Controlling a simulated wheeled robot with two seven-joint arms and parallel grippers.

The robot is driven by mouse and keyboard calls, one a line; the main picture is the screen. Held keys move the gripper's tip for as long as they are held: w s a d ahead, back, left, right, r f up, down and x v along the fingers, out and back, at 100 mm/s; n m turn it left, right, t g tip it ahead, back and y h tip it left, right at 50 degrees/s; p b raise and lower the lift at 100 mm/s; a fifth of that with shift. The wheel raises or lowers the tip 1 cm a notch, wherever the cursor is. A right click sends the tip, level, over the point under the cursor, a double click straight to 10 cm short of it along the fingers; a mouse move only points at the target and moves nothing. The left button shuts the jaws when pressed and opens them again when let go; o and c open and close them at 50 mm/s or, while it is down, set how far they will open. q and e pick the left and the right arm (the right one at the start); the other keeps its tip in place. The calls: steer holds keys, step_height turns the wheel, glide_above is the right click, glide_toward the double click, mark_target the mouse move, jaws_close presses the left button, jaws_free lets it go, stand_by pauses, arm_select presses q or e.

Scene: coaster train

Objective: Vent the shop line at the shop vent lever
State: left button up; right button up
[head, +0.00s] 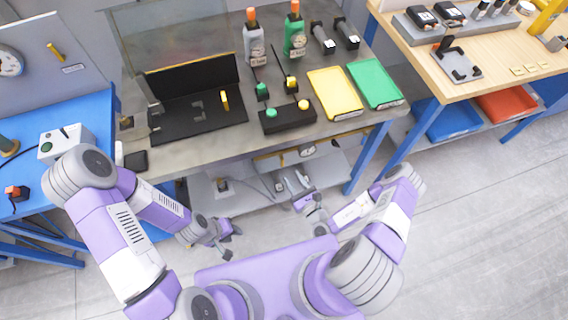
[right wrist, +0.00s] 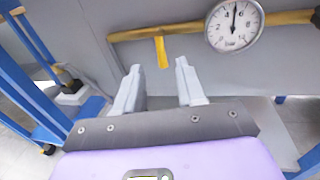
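A yellow lever (right wrist: 161,51) hangs down from a yellow pipe (right wrist: 190,28) on a grey panel in the right wrist view. A round white gauge (right wrist: 235,25) sits on the pipe to its right, its needle pointing nearly straight up. My right gripper (right wrist: 158,78) is open and empty, its two fingers pointing at the panel; the lever shows beyond the gap between them, apart from both. In the head view my right gripper (head: 298,190) is in front of the bench's underside. My left gripper (head: 229,242) is low over the floor, its fingers apart and empty.
The grey bench (head: 200,150) carries bottles, a yellow tray (head: 335,94), a green tray (head: 375,84) and a black stand. Its lower shelf (head: 240,195) and blue legs are close to my arms. Another gauge (head: 10,62) and yellow lever (head: 56,52) are on the left panel.

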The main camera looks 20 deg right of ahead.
mark_target(283, 163)
steer(key=b+x, duration=0.1)
steer(key=x, duration=0.6)
steer(key=shift+w, duration=0.2)
jaws_close()
